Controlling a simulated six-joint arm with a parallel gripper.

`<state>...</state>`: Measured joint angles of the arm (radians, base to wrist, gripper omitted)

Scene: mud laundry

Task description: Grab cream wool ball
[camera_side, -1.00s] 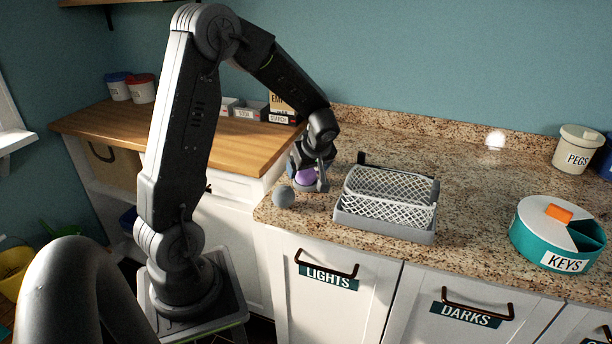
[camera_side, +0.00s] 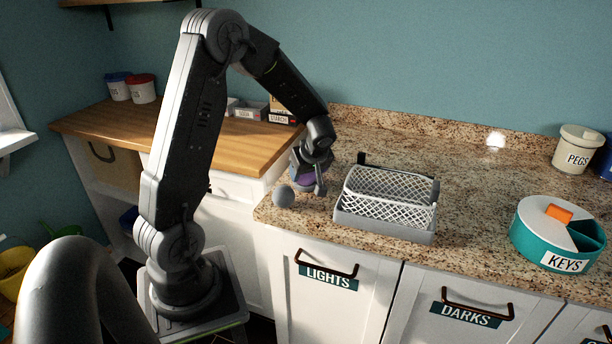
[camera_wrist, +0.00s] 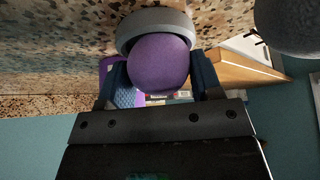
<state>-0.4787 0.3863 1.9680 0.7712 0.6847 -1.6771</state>
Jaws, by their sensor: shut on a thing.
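My gripper (camera_side: 308,183) is low over the left end of the granite counter. In the wrist view my gripper (camera_wrist: 160,72) has its two blue fingers shut on a purple ball (camera_wrist: 158,62), one finger on each side. The purple ball (camera_side: 304,181) shows partly behind the fingers in the side view. A grey rounded rim (camera_wrist: 150,17) lies just beyond it. A bright whitish ball (camera_side: 495,140), perhaps the cream wool ball, sits at the back of the counter, far right of my gripper. A grey ball (camera_side: 283,196) rests just left of my gripper, and shows in the wrist view (camera_wrist: 289,25).
A grey basket with white mesh lids (camera_side: 385,232) stands right of my gripper. A teal round KEYS box (camera_side: 535,235) and a PEGS tub (camera_side: 577,150) are farther right. A lower wooden worktop (camera_side: 130,135) lies left. The counter's middle is clear.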

